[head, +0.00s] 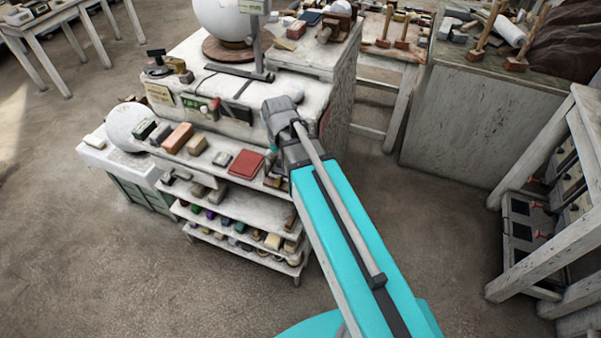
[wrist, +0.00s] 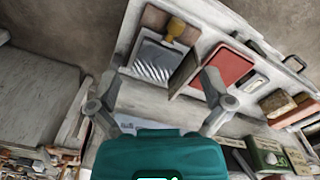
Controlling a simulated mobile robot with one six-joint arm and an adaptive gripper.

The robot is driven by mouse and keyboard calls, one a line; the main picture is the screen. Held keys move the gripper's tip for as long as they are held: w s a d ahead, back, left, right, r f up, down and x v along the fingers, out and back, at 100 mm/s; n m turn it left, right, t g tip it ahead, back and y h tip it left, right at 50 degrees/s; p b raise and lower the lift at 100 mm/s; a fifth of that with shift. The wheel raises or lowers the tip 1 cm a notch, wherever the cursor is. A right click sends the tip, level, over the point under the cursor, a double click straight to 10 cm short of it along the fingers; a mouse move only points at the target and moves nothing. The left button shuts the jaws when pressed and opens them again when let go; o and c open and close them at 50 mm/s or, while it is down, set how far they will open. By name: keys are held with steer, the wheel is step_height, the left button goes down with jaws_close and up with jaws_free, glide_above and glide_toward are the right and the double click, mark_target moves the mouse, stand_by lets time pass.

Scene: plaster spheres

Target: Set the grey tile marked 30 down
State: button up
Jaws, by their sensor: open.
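My gripper (wrist: 165,70) is open in the wrist view, its two grey fingers spread with nothing clasped between them. Beyond the fingertips lies a grey plate (wrist: 152,62) with white diagonal stripes, close to a yellow-knobbed piece (wrist: 175,28). Nearer my gripper is a pale surface (wrist: 145,100) with small dark marks at its lower edge, partly hidden by my gripper's body. I cannot read a 30 on anything, so I cannot tell which piece is the tile. In the head view my arm hides most of my gripper.
An orange block (head: 177,138) and several small blocks sit further left. A white sphere (head: 127,124) stands beyond. Open floor (head: 110,275) lies at lower left.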

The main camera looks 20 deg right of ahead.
steer(key=s+d+n, duration=0.1)
steer(key=s+d, duration=0.3)
steer(key=s, duration=0.2)
steer(key=shift+s+n, duration=0.3)
steer(key=shift+n, duration=0.1)
steer(key=shift+f, duration=0.15)
steer(key=shift+c, duration=0.9)
step_height(320, 180, down, 3)
steer(key=b, duration=0.3)
steer(key=shift+a, duration=0.1)
